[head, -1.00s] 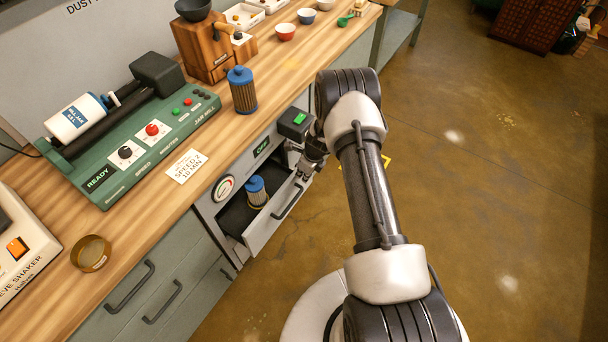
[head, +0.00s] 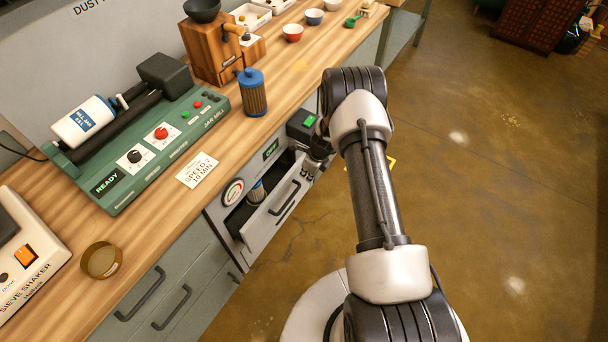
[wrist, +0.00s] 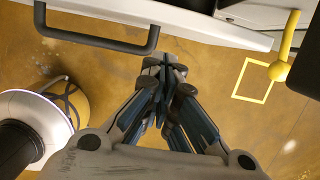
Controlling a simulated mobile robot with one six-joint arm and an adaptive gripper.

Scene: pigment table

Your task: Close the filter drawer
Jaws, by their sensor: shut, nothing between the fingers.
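The filter drawer (head: 258,231) stands partly open in the grey cabinet under the worktop. A dark gap shows behind its light front, with a blue-topped filter (head: 257,193) inside, partly hidden. Its dark bar handle (head: 286,203) faces outward; it also shows in the wrist view (wrist: 97,42). My gripper (head: 312,168) is at the right end of the drawer front, partly hidden by my arm. In the wrist view my gripper (wrist: 164,68) is shut and empty, fingertips close to the drawer front's edge, right of the handle. I cannot tell whether they touch it.
Above the drawer, the worktop (head: 235,150) holds a green jar mill (head: 150,150), another blue-topped filter (head: 252,95) and a wooden grinder (head: 212,50). A dark box with a green light (head: 301,124) juts out near my gripper. The floor (head: 480,200) to the right is clear.

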